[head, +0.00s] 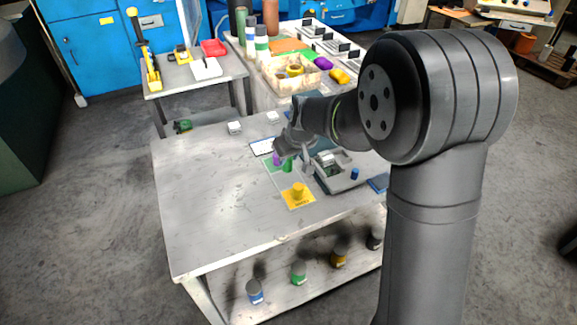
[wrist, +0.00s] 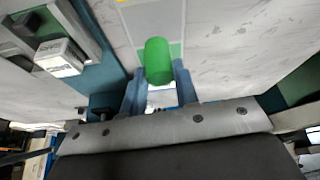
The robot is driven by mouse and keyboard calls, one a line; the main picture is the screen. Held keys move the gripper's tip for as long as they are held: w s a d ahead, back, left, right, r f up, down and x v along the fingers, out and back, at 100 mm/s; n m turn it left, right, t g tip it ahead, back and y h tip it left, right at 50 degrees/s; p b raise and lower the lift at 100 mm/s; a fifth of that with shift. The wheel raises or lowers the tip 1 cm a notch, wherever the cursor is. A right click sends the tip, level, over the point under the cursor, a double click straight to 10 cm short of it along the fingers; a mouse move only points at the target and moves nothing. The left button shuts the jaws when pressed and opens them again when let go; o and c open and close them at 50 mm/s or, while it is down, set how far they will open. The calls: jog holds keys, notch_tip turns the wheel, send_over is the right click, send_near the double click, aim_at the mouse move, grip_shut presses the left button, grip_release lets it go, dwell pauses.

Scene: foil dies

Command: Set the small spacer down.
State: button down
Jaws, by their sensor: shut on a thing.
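My gripper (wrist: 157,80) has its blue fingers on either side of a green cylinder (wrist: 158,60), which appears to be the spacer it is shut on. In the head view the green cylinder (head: 288,164) is upright, low over the mat (head: 286,180) or on it; I cannot tell whether it touches. The gripper's tips are partly hidden in the head view. A purple piece (head: 277,159) is just left of the green cylinder. A yellow cylinder (head: 298,190) stands on the mat's yellow patch (head: 300,203), nearer the front.
A grey tray (head: 345,183) with pale blocks lies right of the mat, and a small blue cylinder (head: 354,174) is at its right. A white card (head: 262,146) lies behind the mat. The table's left side (head: 205,205) is clear.

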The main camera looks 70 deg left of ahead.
aim_at(290, 162)
jog(key=shift+f, duration=2)
jog(key=c, duration=1.1)
grip_release()
jog(key=shift+f, duration=0.15)
jog(key=v, duration=1.2)
jog(key=shift+a, duration=0.1)
